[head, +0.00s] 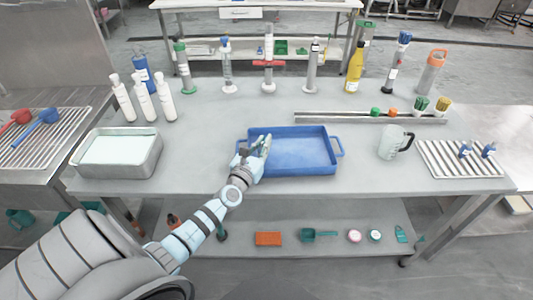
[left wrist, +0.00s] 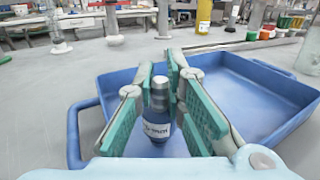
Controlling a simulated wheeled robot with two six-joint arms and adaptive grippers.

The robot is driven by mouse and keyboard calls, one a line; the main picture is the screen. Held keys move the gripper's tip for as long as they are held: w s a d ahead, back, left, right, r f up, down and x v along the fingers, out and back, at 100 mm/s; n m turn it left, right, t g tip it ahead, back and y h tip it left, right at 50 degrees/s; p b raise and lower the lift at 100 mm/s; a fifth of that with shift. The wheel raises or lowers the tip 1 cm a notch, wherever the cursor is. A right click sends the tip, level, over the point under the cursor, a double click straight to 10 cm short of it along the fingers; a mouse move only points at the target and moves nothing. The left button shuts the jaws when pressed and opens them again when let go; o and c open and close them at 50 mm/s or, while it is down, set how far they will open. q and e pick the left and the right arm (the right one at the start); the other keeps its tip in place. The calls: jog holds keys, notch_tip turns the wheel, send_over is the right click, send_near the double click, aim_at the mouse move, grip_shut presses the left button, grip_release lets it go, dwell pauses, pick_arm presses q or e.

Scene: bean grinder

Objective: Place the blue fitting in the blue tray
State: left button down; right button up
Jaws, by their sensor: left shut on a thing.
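The blue tray (head: 305,152) sits on the middle of the grey table, with a handle at each end. My left gripper (head: 262,144) is over the tray's left end. In the left wrist view, its green-padded fingers (left wrist: 160,105) are shut on a blue fitting (left wrist: 158,128) with a dark grey top and a white label. The fitting is upright over the tray's near left part; I cannot tell whether its base touches the floor of the tray. In the head view the gripper hides it. My right gripper is not in view.
Two other blue fittings (head: 465,150) stand on a ribbed rack (head: 440,160) at the right. A clear jug (head: 391,142) stands right of the tray. A metal pan (head: 143,167) is at the left. Bottles and tools line the back. The tray's right part is empty.

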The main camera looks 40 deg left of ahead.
pick_arm(q)
jog(key=shift+f+p, duration=0.15)
jog(key=shift+p, duration=0.15)
jog(key=c, duration=2.1)
grip_release()
jog(key=shift+f, duration=0.15)
jog(key=o, duration=0.4)
jog(key=shift+o, duration=0.2)
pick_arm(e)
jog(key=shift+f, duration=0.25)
pick_arm(q)
jog(key=shift+s+r, duration=0.1)
jog(key=shift+r, duration=0.15)
jog(key=p+v, duration=0.1)
jog(key=v, duration=1.1)
jog(key=shift+f, duration=0.1)
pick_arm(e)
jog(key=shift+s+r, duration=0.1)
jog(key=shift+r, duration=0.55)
